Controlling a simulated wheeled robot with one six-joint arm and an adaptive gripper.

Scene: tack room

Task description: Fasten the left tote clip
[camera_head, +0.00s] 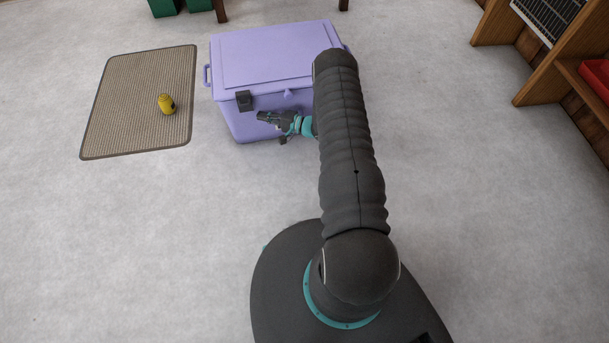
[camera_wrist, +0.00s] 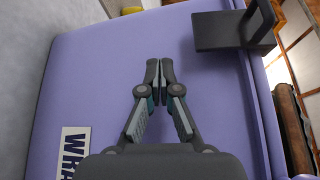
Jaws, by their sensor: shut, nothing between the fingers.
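The lavender tote (camera_head: 268,58) stands on the floor with its lid down. A black clip (camera_head: 244,100), the left one, sits at the front lid edge near the left corner. In the wrist view the clip (camera_wrist: 222,31) is a dark block with a raised tab, at the upper right by the lid edge. I cannot tell whether it is latched. My gripper (camera_head: 262,116) is in front of the tote's front wall, just below and right of the clip. Its fingers (camera_wrist: 159,70) are shut, empty and apart from the clip. My arm hides the tote's right front.
A ribbed mat (camera_head: 120,105) with a small yellow object (camera_head: 167,104) lies left of the tote. A wooden shelf (camera_head: 545,72) with a red tray (camera_head: 597,78) is on the right. A white lettered label (camera_wrist: 70,153) is on the tote's front. The floor left of my base is clear.

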